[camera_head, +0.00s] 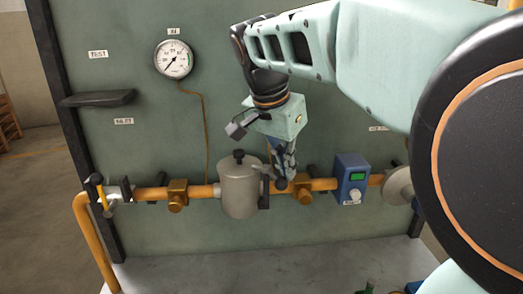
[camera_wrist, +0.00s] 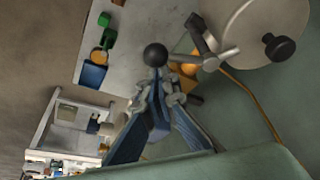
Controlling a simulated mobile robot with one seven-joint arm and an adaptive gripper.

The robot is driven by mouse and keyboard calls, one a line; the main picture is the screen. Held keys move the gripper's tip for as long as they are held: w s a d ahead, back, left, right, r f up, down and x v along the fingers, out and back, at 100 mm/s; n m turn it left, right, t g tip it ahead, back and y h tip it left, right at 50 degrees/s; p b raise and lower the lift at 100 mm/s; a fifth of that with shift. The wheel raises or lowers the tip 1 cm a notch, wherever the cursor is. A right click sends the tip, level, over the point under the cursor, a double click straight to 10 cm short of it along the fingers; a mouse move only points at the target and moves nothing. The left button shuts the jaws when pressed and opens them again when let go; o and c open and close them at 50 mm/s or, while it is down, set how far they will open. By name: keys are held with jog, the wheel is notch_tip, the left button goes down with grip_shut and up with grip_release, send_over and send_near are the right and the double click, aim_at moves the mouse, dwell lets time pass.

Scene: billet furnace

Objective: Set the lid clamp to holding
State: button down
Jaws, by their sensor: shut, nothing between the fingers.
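The grey canister (camera_head: 240,190) sits on the orange pipe with a black knob (camera_head: 239,156) on its lid. In the wrist view the canister (camera_wrist: 255,28) is at the top right. The lid clamp's metal lever (camera_wrist: 210,60) sticks out sideways from the canister and ends in a black ball (camera_wrist: 155,55); the ball (camera_head: 281,184) also shows in the head view. My gripper (camera_head: 285,174) points down just right of the canister. Its fingers are shut and empty, with the tips (camera_wrist: 160,88) at or very near the ball; I cannot tell whether they touch.
A blue box (camera_head: 351,180) with a green display is right of my gripper. Brass fittings (camera_head: 178,196) sit along the pipe. A gauge (camera_head: 174,59) and a dark shelf (camera_head: 98,99) are on the green panel (camera_head: 130,70). The grey bench top (camera_head: 230,268) below is mostly clear.

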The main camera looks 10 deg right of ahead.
jog(key=shift+s+a, duration=0.15)
jog(key=shift+a, duration=0.15)
dwell(0.4)
jog(key=v, duration=1.2)
